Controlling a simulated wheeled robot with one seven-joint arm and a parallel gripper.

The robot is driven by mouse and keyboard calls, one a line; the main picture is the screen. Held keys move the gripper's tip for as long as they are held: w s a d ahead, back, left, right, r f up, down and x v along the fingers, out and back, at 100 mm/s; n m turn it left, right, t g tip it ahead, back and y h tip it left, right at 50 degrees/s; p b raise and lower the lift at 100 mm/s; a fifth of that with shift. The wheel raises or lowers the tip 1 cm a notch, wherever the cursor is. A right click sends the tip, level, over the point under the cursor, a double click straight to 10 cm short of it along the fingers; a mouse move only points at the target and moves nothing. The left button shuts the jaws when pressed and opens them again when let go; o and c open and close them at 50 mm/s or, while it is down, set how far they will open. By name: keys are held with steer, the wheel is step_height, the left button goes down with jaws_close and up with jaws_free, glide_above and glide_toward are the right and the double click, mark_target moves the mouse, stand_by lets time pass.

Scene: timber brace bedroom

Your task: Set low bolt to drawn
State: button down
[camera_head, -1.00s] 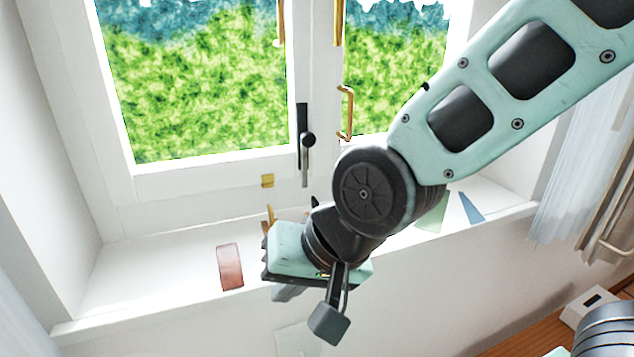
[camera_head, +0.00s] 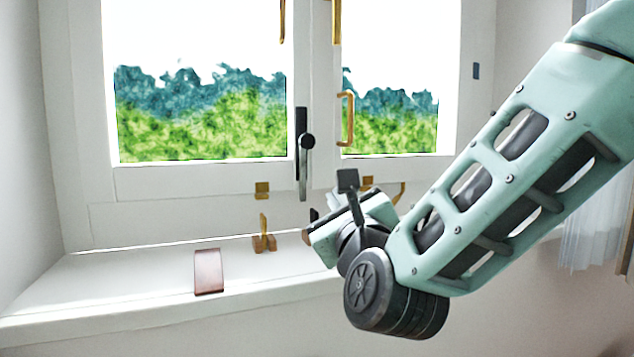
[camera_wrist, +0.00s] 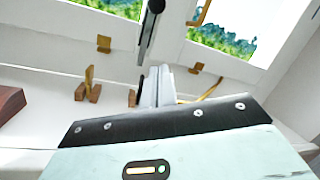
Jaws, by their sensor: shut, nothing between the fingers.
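My gripper (camera_wrist: 157,86) is shut and empty, pointing at the window just below the bolt, apart from the knob.
A reddish-brown block (camera_head: 208,272) lies on the white sill (camera_head: 110,285). Brass catches (camera_head: 262,190) and a brass stay with brown blocks (camera_head: 264,236) are left of my gripper. A brass pull handle (camera_head: 346,120) is right of the bolt. The left sill is mostly clear.

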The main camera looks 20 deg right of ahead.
mark_target(306, 141)
steer(key=shift+d+m+h, duration=0.25)
steer(key=shift+m+h, duration=0.05)
steer(key=shift+r+p, duration=0.15)
steer(key=shift+p, duration=0.15)
steer(key=w+r+p, duration=0.1)
steer(key=w+p, duration=0.1)
steer(key=w, duration=0.1)
steer(key=w+r+p, duration=0.2)
steer(key=w, duration=0.1)
steer(key=w+r+p, duration=0.1)
steer(key=w+p, duration=0.1)
steer(key=w, duration=0.1)
steer(key=shift+w+d+r, duration=0.2)
steer(key=shift+w+d, duration=0.05)
steer(key=shift+w, duration=0.15)
steer(key=shift+w+a+r+p, duration=0.15)
steer(key=shift+a+r+p, duration=0.2)
steer(key=shift+r, duration=0.15)
